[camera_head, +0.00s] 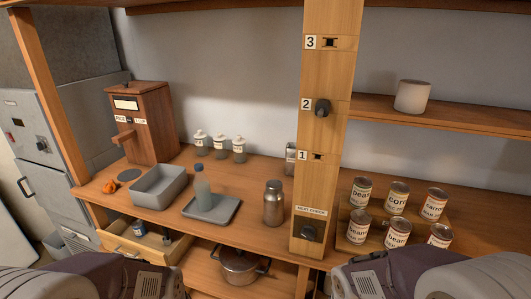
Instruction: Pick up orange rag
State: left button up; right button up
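The orange rag (129,175) is a small crumpled orange heap at the far left end of the wooden counter. It lies in front of the wooden box with the side handle and left of the grey basin. A smaller orange piece (109,187) shows just beside it; I cannot tell if it is part of the rag. My two arms come in at the bottom left and bottom right corners. No fingers of either gripper show, and neither arm is near the rag.
A grey basin (136,190), a dark round disc (129,174) and a wooden box (153,115) are near the rag. A tray (229,214) holds a bottle (202,187). An open drawer (115,245) juts out below the counter. A wooden post (322,180) stands right of centre.

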aim_at(111, 188)
jog(key=u, duration=1.3)
jog(key=z, duration=2.8)
jog(key=u, duration=2.8)
jog(key=i+j+z, duration=0.15)
jog(key=i+l, duration=0.05)
